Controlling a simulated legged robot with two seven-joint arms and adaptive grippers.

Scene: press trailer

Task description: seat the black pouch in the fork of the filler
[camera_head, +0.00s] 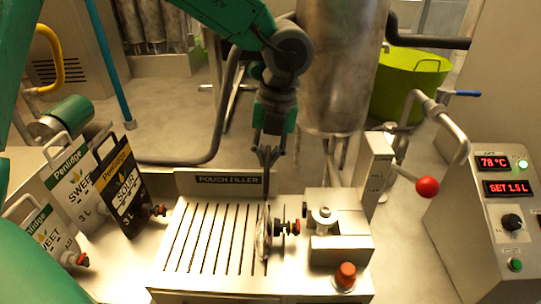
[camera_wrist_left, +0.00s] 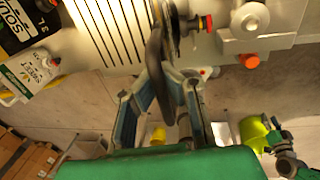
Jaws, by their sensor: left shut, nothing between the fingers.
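The black pouch (camera_head: 122,188), labelled SOUR 3 L, stands at the left among white pouches, with a handle on top and a red-capped spout low on its right. It also shows at the upper left of the left wrist view (camera_wrist_left: 20,18). The pouch filler (camera_head: 190,183) has a slotted bed. A thin pouch-like thing (camera_head: 262,238), seen edge-on, stands at the bed's right end beside a red and black spout (camera_head: 286,227); its label is hidden. My right gripper is not in view.
White SWEET pouches (camera_head: 68,182) stand beside the black one. The filler's block (camera_head: 338,222) and red knob (camera_head: 345,274) are on the right. A red-ball lever (camera_head: 427,187) and control panel (camera_head: 510,190) stand farther right. A steel tank (camera_head: 340,60) hangs behind.

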